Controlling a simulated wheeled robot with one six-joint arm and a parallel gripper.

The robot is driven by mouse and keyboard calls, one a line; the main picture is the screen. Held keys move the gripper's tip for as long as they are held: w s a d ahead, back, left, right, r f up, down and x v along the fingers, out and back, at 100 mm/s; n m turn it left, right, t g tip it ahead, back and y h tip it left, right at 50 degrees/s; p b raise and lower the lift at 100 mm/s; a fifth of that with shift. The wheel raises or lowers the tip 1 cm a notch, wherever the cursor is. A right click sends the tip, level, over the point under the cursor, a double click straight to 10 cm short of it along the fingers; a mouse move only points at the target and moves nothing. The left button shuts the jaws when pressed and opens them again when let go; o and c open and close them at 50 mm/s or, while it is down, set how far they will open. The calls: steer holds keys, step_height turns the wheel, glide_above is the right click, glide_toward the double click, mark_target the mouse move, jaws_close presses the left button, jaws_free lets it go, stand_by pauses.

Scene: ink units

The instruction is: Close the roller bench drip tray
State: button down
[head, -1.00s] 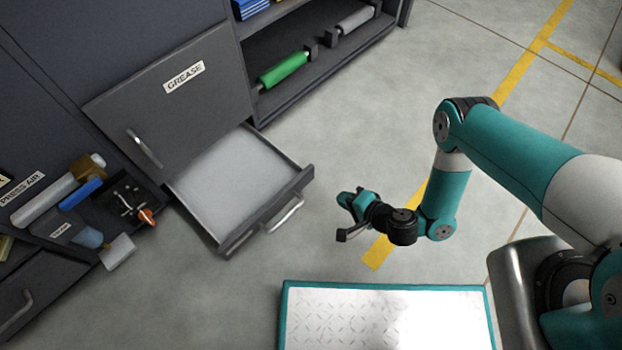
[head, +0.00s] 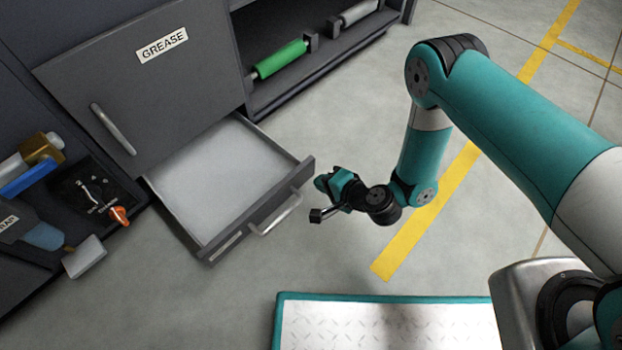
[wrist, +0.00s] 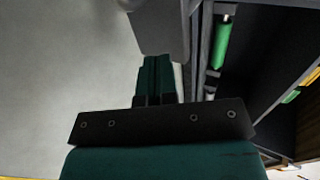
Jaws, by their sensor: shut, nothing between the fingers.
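The drip tray (head: 215,180) is a pale, shallow drawer pulled out from under the grey GREASE door (head: 150,85). Its dark front panel (head: 262,210) carries a bar handle (head: 277,214). My gripper (head: 322,183) is shut and empty, just outside the right end of that front panel. In the head view I cannot tell whether it touches the panel. In the wrist view the shut teal fingers (wrist: 156,75) point at a grey surface (wrist: 160,28), which appears to be the tray front; their tips are close to it.
A green roller (head: 282,59) lies on the open shelf right of the tray; it also shows in the wrist view (wrist: 222,42). Tools and an orange knob (head: 119,215) are at left. A teal-edged tread plate (head: 390,325) lies in front. Floor before the tray is clear.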

mark_target(304, 170)
steer(key=w+a, duration=0.1)
steer(key=w+a+b, duration=0.1)
steer(key=shift+w+a+f, duration=0.1)
steer(key=shift+w+a, duration=0.05)
steer(key=shift+a, duration=0.25)
steer(key=shift+w+a+b, duration=0.2)
steer(key=shift+w+b, duration=0.05)
steer(key=shift+b, duration=0.1)
